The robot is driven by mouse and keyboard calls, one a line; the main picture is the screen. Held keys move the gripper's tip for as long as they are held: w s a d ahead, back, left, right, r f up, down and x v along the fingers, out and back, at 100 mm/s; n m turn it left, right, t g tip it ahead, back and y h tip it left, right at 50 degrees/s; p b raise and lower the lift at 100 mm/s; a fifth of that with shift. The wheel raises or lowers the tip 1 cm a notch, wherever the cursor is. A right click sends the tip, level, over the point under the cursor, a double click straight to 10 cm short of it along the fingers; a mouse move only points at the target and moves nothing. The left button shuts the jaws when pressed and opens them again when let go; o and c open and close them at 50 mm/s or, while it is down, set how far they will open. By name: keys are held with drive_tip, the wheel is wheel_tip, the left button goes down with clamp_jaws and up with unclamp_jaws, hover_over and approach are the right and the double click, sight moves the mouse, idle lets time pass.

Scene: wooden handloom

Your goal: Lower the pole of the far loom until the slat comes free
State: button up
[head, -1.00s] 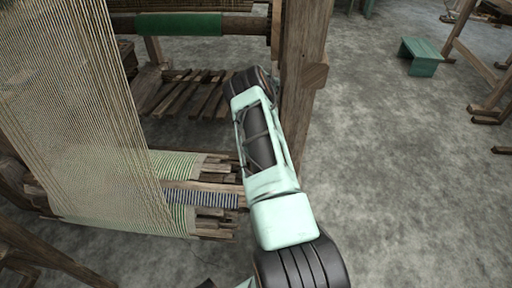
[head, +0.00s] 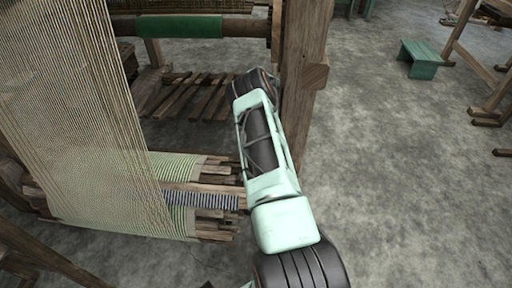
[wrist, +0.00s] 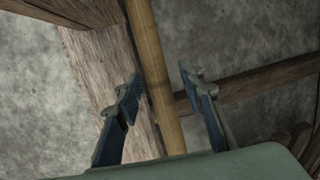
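In the wrist view a smooth yellow-brown pole (wrist: 148,50) runs lengthwise between the two fingers of my gripper (wrist: 161,88). The fingers are spread, with a visible gap on each side of the pole. The pole's lower end is hidden behind the gripper's body. In the head view my gripper is out of sight beyond my arm, beside the loom's upright post (head: 304,75). I cannot pick out the slat with certainty in either view.
A pale sheet of threads (head: 80,110) hangs at the left, with striped woven bands (head: 200,200) below it. A roller with green cloth (head: 180,26) spans the loom. A green stool (head: 420,58) stands at the upper right.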

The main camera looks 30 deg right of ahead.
wheel_tip(320, 180, up, 10)
drive_tip(key=shift+f, duration=0.2)
drive_tip(key=shift+a, duration=0.15)
idle(0.5)
